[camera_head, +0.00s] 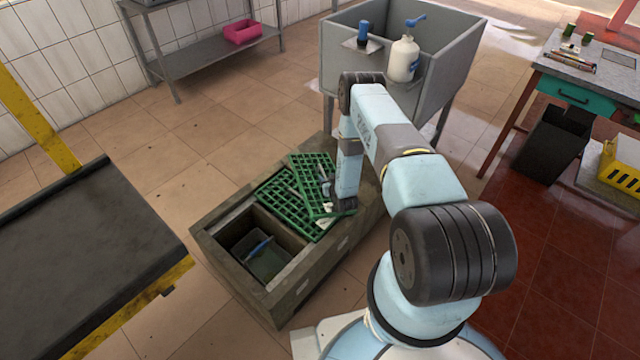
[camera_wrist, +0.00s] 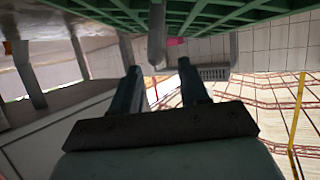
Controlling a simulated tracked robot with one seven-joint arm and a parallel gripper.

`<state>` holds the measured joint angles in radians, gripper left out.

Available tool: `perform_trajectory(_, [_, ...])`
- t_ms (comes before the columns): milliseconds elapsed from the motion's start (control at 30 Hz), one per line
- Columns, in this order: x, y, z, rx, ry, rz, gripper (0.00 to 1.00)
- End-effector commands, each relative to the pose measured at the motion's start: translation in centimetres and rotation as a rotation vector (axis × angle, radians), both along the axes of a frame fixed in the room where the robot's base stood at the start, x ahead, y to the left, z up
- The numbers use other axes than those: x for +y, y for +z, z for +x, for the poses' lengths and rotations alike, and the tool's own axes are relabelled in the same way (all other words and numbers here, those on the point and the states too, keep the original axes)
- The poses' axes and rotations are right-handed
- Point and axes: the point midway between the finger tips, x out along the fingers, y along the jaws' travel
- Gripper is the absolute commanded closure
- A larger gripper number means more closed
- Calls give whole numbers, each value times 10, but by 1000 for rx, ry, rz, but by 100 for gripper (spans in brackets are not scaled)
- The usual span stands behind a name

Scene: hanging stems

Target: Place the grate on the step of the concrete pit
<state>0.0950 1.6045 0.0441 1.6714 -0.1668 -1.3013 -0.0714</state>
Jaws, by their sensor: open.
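Two green grates show at the concrete pit (camera_head: 300,283) in the head view. One grate (camera_head: 278,201) lies lower, over the far part of the pit. The other grate (camera_head: 318,172) is tilted above it and overlaps it, beside my lower arm. In the wrist view, a green grate (camera_wrist: 220,14) fills the top edge, with a grey bar (camera_wrist: 157,38) hanging below it. My gripper (camera_wrist: 157,72) is open, its two fingers pointing toward the grate, with the bar's lower end near the gap between the tips. I cannot tell whether they touch. My arm hides part of the pit.
The near part of the pit is uncovered and holds a dark bin with a blue-handled tool (camera_head: 259,247). A grey sink (camera_head: 450,85) with a white bottle (camera_head: 403,60) stands behind. A black-topped table (camera_head: 80,245) is at left. Tiled floor lies between table and pit.

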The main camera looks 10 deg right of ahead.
Motion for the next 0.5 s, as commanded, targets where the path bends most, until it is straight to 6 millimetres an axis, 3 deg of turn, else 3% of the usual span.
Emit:
perform_trajectory(233, [2,-13,29,-2,1,1,55])
perform_trajectory(500, [2,-15,34,-1,0,1,55])
